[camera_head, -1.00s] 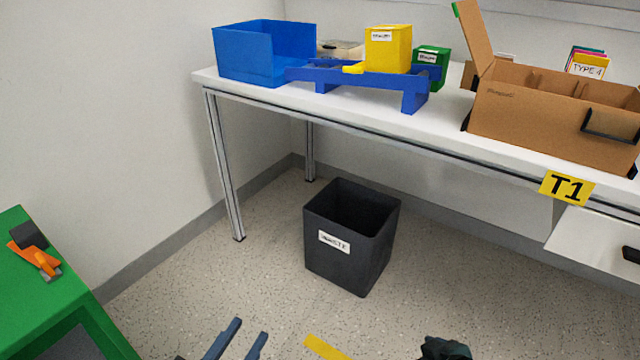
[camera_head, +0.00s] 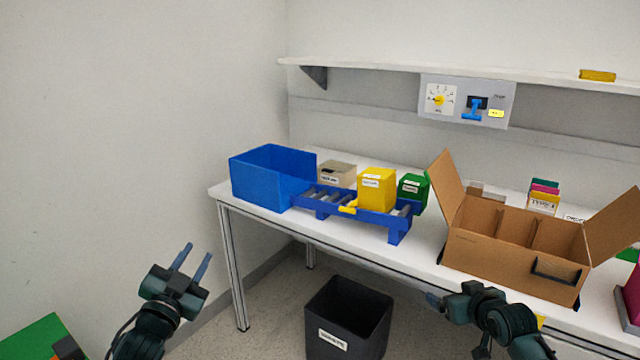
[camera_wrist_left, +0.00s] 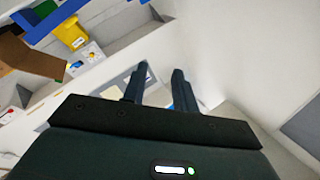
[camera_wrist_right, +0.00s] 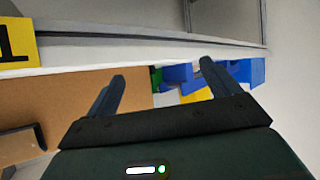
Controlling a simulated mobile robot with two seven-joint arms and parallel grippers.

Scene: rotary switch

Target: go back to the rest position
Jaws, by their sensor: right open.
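My left gripper (camera_head: 190,258) is raised in front of the bare wall, left of the table. Its two fingers stand apart with nothing between them; they also show in the left wrist view (camera_wrist_left: 160,80). My right gripper (camera_head: 432,300) is in front of the table's front edge, below the cardboard box, with its fingers pointing left. In the right wrist view its fingers (camera_wrist_right: 162,76) are wide apart and empty. A grey panel (camera_head: 490,117) with a round yellow-knobbed dial (camera_head: 440,98) and a blue handle (camera_head: 472,109) hangs under the shelf.
The white table (camera_head: 395,260) holds a blue bin (camera_head: 262,180), a blue roller rack (camera_head: 345,210), a yellow bin (camera_head: 374,190) and an open cardboard box (camera_head: 500,250). A black waste bin (camera_head: 350,315) stands below. A green surface (camera_head: 30,340) is at lower left.

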